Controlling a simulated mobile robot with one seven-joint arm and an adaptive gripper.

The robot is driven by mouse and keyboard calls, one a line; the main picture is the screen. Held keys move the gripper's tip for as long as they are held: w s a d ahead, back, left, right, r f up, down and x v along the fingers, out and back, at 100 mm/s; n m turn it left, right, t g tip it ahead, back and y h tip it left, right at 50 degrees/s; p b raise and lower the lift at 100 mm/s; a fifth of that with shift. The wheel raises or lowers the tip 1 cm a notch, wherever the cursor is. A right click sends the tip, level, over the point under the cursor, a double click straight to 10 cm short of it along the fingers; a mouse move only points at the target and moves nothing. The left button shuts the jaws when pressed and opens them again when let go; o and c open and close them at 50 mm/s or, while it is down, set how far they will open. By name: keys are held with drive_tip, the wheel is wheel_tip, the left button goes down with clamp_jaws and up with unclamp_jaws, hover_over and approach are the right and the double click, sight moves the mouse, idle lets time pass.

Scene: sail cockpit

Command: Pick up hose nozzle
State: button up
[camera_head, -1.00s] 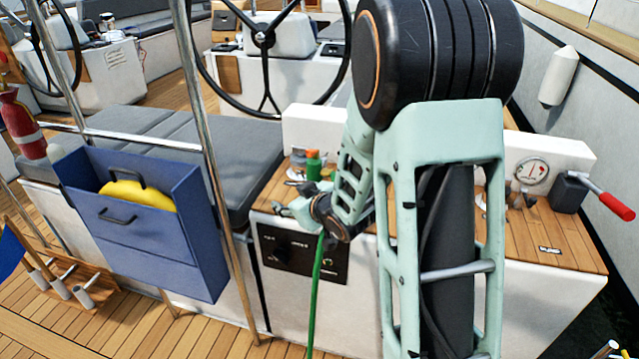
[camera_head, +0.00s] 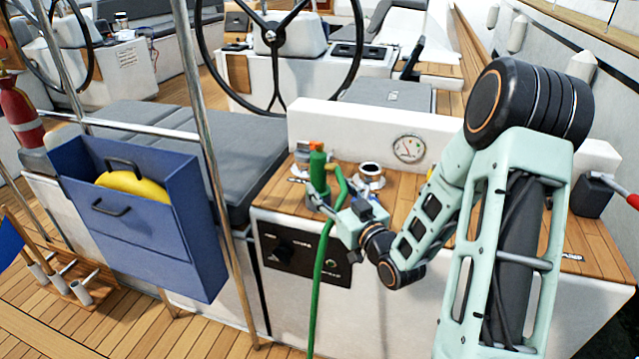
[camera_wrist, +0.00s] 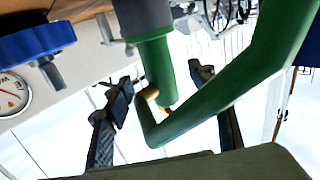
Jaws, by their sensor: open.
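The hose nozzle (camera_head: 318,168) is green and stands upright on the wooden counter in the head view. A green hose (camera_head: 318,275) loops beside it and hangs down over the counter's front. My gripper (camera_head: 330,203) is low beside the nozzle, its fingers partly hidden by the hose. In the wrist view the green nozzle (camera_wrist: 157,62) with its dark grey collar (camera_wrist: 143,17) shows between the two spread fingers of my gripper (camera_wrist: 162,80). The bent hose (camera_wrist: 240,80) crosses the right finger. Whether a finger touches the nozzle cannot be told.
A round metal fitting (camera_head: 370,174) and a gauge (camera_head: 408,149) are right of the nozzle. A blue knob (camera_wrist: 35,42) shows in the wrist view. A steel rail (camera_head: 212,150) and a blue box (camera_head: 140,225) stand at left. A steering wheel (camera_head: 275,40) is behind.

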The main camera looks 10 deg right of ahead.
sight(322, 180)
drive_tip(key=shift+b+x, duration=0.3)
drive_tip(key=shift+x, duration=2.8)
drive_tip(key=shift+d+f, duration=0.1)
drive_tip(key=shift+f, duration=0.05)
drive_tip(key=shift+c, duration=0.6)
clamp_jaws()
